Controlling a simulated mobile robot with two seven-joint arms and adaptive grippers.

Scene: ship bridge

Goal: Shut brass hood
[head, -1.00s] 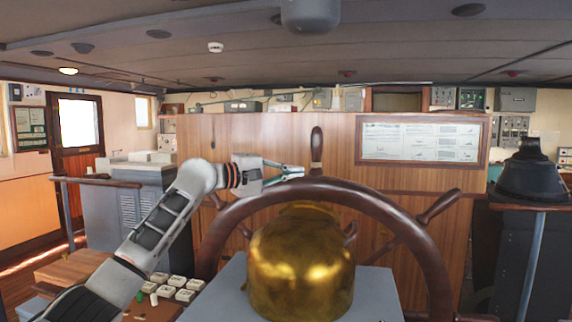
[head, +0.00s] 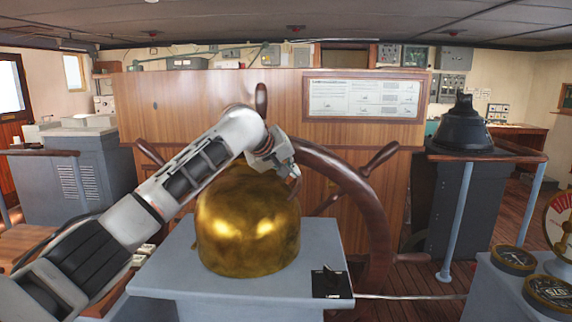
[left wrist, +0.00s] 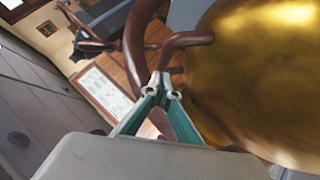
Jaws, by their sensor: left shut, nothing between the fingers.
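The brass hood (head: 247,228) is a shiny gold dome on a grey pedestal (head: 180,258), just in front of the ship's wheel. It fills the right side of the left wrist view (left wrist: 265,80). A curved brown bar (left wrist: 183,42), apparently its handle, meets the hood there. My left gripper (head: 292,170) is at the hood's upper right, with my arm crossing over the hood's top. In the left wrist view its teal fingers (left wrist: 163,84) are shut and empty, close to the bar; I cannot tell whether they touch it. The hood's opening is not visible. My right gripper is out of view.
The dark wooden wheel (head: 372,205) stands right behind the hood, its spokes reaching outward. A small black switch box (head: 332,284) sits on the pedestal's front right. Round gauges (head: 548,292) are at the lower right. A black domed instrument (head: 463,128) stands farther back.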

